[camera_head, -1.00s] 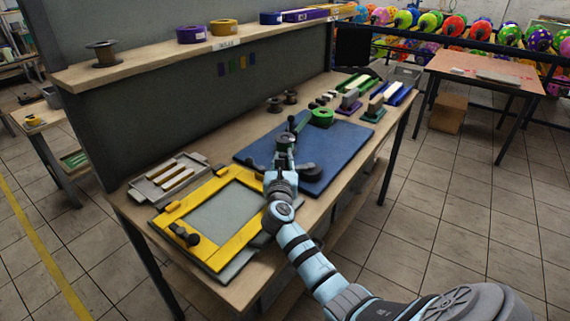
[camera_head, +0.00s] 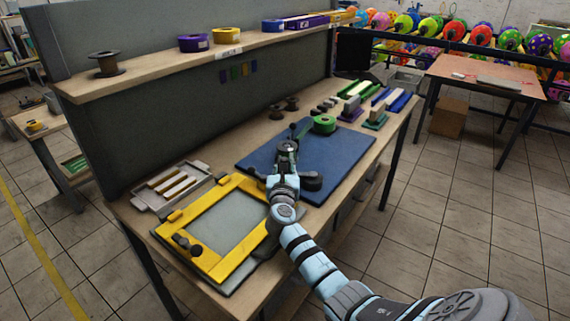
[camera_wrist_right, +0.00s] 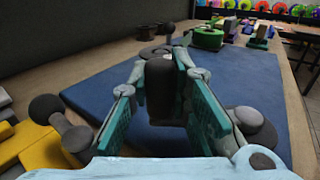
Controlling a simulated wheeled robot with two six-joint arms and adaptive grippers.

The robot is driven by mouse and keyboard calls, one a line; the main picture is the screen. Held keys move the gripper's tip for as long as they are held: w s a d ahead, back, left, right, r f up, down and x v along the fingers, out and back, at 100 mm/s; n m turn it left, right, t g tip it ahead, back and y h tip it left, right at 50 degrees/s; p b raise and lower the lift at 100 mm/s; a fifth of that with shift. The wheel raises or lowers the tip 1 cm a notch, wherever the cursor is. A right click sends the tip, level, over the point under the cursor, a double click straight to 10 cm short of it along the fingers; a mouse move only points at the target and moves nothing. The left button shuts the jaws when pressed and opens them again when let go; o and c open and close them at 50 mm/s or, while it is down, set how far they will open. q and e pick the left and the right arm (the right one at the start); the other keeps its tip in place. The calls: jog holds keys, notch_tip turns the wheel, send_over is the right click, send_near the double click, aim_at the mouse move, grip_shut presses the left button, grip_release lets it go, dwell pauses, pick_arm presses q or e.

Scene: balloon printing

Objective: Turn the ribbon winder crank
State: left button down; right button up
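The ribbon winder stands toward the back of the blue mat (camera_head: 335,160), with a green ribbon spool (camera_head: 323,123) beside its dark green crank arm (camera_head: 301,129). The spool also shows in the right wrist view (camera_wrist_right: 208,38). My right gripper (camera_head: 287,156) is at the near end of the crank. In the right wrist view its teal finger pads (camera_wrist_right: 163,75) stand on both sides of a dark upright crank handle (camera_wrist_right: 161,90) and appear closed on it. The handle hides part of the crank arm behind it. My left gripper is not in view.
A dark domed knob (camera_head: 312,180) sits on the mat just right of my gripper. A yellow print frame (camera_head: 240,259) and a grey tray (camera_head: 150,196) lie at the near left. Two dark spools (camera_head: 277,112) and several stamps and blocks stand farther back. A shelf (camera_head: 160,65) overhangs behind.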

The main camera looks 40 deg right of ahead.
jog(key=o, duration=0.5)
jog(key=v, duration=0.7)
jog(key=shift+s+a, duration=0.2)
jog(key=shift+s, duration=0.05)
